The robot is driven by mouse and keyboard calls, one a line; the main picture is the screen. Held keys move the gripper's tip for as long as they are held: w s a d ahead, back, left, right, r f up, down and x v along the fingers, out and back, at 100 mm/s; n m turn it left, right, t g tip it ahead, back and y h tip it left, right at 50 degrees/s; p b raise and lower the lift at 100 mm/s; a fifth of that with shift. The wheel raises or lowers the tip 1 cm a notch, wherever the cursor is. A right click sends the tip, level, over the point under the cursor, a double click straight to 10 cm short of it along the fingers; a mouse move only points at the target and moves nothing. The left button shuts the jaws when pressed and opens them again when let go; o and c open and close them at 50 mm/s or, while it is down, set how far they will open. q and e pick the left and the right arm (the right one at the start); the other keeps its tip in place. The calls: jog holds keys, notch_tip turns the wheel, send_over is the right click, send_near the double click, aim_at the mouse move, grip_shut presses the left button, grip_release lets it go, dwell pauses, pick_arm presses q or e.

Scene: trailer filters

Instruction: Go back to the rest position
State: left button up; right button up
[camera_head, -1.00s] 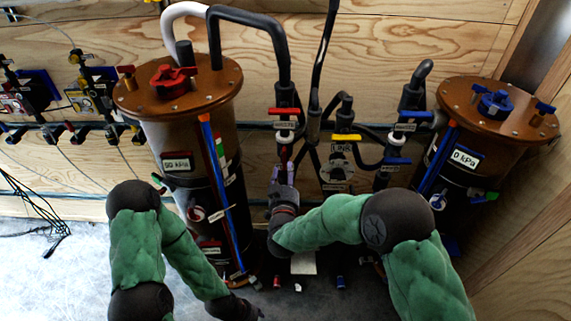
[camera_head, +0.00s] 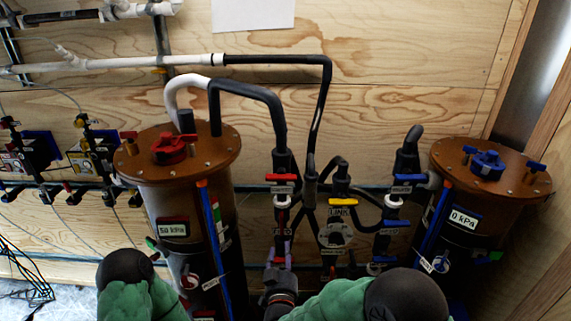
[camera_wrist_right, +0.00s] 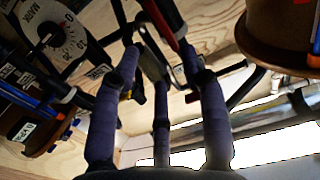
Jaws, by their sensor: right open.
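My right gripper (camera_head: 280,247) is at the foot of the pipe below the red-handled valve (camera_head: 282,178). In the right wrist view its purple fingers (camera_wrist_right: 162,70) are spread, with a dark pipe and a red part (camera_wrist_right: 177,32) showing beyond and between their tips. I cannot tell whether they touch the pipe. My right arm (camera_head: 345,300) comes in from the bottom. My left arm (camera_head: 135,290) shows only at the lower left edge; its gripper is out of the picture.
The left canister (camera_head: 200,240) has a red knob and a display that seems to read 58 kPa. The right canister (camera_head: 462,190) reads 0 kPa. Yellow (camera_head: 343,202) and blue (camera_head: 392,231) valve handles stand between them. A wooden wall (camera_head: 400,60) is behind.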

jog(key=s+d+f+g+y, duration=0.1)
jog(key=s+d+f+g, duration=0.15)
jog(key=f, duration=0.55)
jog(key=s+d+f+g, duration=0.2)
jog(key=d+f+g, duration=0.15)
jog(key=f, duration=0.45)
jog(key=s+d+f+g+y, duration=0.1)
jog(key=s+d+f+g, duration=0.15)
jog(key=f, duration=0.55)
jog(key=s+d+f+m+g+y, duration=0.1)
jog(key=s+f+g, duration=0.3)
jog(key=s, duration=0.6)
jog(key=s+d+f+m+g+y, duration=0.1)
jog(key=s+f+g, duration=0.4)
jog(key=s, duration=0.5)
jog(key=shift+s+d+f+m, duration=0.2)
jog(key=shift+d+f+m, duration=0.1)
jog(key=shift+d+f, duration=0.25)
